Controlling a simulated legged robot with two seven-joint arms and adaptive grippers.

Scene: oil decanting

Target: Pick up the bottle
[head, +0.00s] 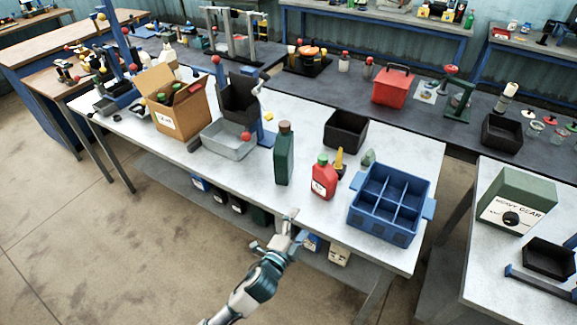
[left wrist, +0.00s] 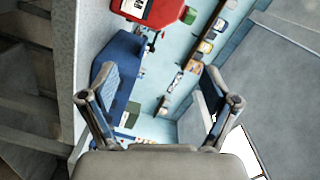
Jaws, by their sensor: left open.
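A tall dark green bottle (head: 284,158) with a brown stopper stands upright near the front edge of the white table. A red jug (head: 324,180) with a green cap stands to its right. The red jug also shows at the top of the left wrist view (left wrist: 150,8). My left gripper (head: 274,231) is open and empty, in front of the table's front edge, below the green bottle in the picture. Its two spread fingers also show in the left wrist view (left wrist: 160,98). The green bottle is not identifiable in that view. My right gripper is not in view.
A blue divided crate (head: 378,231) stands right of the jug, with a black bin (head: 345,130) behind. A grey metal tray (head: 228,140) and a cardboard box (head: 180,118) holding bottles stand to the left. Table (head: 240,182) surface left of the green bottle is clear.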

